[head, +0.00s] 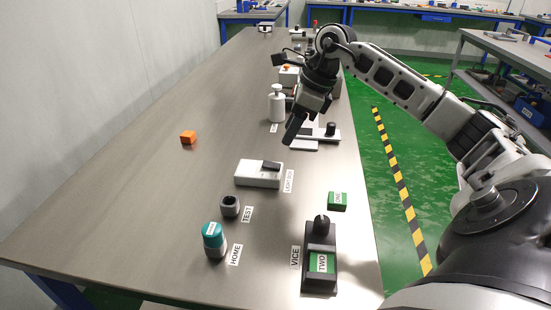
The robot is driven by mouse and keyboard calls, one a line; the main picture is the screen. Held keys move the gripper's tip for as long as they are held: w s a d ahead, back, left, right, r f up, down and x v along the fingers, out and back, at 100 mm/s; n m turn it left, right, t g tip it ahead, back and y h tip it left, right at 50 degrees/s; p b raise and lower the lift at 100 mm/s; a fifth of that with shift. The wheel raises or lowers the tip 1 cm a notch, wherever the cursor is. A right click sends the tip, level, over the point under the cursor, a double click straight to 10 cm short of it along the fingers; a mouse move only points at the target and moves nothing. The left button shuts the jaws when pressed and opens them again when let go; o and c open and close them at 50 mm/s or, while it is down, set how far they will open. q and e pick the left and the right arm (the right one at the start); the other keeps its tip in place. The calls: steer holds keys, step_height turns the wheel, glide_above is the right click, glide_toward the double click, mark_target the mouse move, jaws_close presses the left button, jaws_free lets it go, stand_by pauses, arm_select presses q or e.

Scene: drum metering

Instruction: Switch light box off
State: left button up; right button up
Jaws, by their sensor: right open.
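The light box (257,176) is a low white box on the grey table, with a dark rocker switch (271,166) at the right part of its top. A label (289,181) lies beside its right end. I cannot tell from here which way the switch is set or whether the box is lit. My right gripper (303,124) is open and empty, in the air beyond the light box and a little to its right, apart from it. My left gripper is out of the picture.
A green block (337,201) lies right; an orange cube (188,137) left. A white bottle (276,104) stands behind.

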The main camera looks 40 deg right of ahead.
mark_target(272, 164)
steer(key=x, duration=0.8)
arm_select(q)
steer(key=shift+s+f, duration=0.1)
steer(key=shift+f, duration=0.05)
arm_select(e)
steer(key=shift+w+a+f, duration=0.15)
steer(key=shift+w+f, duration=0.1)
steer(key=shift+f, duration=0.4)
